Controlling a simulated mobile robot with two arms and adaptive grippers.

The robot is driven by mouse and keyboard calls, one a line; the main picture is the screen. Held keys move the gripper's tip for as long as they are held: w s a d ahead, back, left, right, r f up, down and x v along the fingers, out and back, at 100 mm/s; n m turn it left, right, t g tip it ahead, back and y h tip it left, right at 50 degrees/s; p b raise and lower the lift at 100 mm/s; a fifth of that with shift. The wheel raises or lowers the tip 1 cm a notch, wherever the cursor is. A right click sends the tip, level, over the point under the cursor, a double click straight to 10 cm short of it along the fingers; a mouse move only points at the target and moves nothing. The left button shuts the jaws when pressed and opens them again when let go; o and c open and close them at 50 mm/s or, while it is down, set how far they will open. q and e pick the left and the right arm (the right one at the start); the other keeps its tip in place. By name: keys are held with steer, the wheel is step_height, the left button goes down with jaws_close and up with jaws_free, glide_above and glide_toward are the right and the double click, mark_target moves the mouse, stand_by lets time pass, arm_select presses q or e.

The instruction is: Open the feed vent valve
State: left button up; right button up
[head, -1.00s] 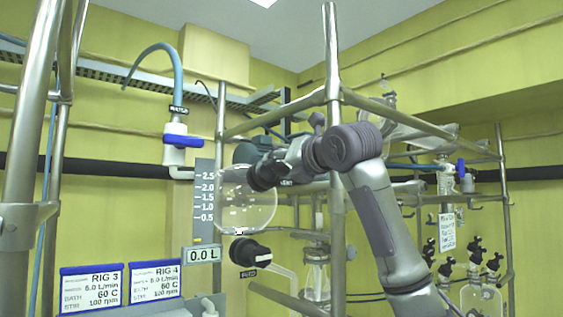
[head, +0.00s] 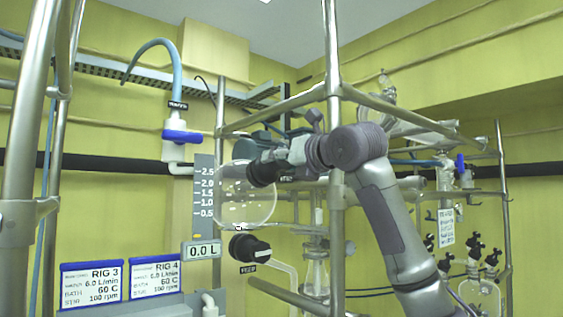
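No part is legibly labelled as the feed vent valve, and I cannot tell which one it is. A clear round glass vessel (head: 240,208) hangs beside a grey level scale (head: 204,200) marked up to 2.5. My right gripper (head: 262,174) is at the upper right of this vessel, its dark end overlapping the glass in the picture. Whether it touches is unclear, and its fingers are too small and dark to read. It hides what lies behind it. A black knob (head: 247,248) with a white pointer sits below the vessel. My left gripper is out of view.
Steel frame posts (head: 334,120) and rails stand close around my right arm. A display (head: 202,251) reads 0.0 L. Two rig signs (head: 91,284) stand lower left. More glassware (head: 480,295) is at right.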

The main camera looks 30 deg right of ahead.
steer(key=o, duration=0.4)
steer(key=s, duration=1.2)
